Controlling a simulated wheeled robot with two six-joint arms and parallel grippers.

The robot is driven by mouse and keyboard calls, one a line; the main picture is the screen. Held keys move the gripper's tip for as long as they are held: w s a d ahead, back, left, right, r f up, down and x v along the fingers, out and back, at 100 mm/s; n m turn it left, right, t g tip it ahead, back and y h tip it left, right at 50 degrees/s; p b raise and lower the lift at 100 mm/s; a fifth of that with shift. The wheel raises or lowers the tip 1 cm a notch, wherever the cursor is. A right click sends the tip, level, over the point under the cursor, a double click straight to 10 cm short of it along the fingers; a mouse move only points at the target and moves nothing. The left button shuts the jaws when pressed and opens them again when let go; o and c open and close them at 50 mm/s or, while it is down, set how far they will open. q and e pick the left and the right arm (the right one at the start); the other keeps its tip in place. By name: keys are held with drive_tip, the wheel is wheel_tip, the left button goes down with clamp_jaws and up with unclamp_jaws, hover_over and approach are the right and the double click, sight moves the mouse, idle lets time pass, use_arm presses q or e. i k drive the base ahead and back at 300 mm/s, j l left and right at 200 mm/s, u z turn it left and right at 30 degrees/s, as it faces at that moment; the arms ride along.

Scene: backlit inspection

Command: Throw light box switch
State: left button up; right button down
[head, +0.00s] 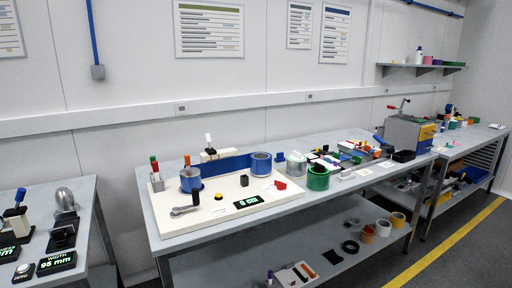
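No part of my left or right gripper shows in the head view. I cannot clearly identify a light box or its switch. A wide white board or low box (239,193) lies on the middle table, with a blue strip along its back and no clear glow. A white-tipped upright lever (208,141) stands on a pale block behind it. A lit green readout (247,203) and a yellow-topped black button (219,197) sit near its front. On the right, a grey machine (405,132) has a lever with a red part on top. Lever positions are too small to tell.
The middle table (160,211) carries blue and green rings, a metal wrench and several small parts. A left table (87,215) holds gauges with lit readouts. More tables stand at the right. The grey floor with a yellow line (452,246) is clear at the lower right.

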sight(207, 136)
drive_tip(key=i+l+z, duration=0.1)
drive_tip(key=i+z, duration=0.15)
drive_tip(key=i, duration=0.2)
drive_tip(key=i+z, duration=0.25)
drive_tip(key=i, duration=0.2)
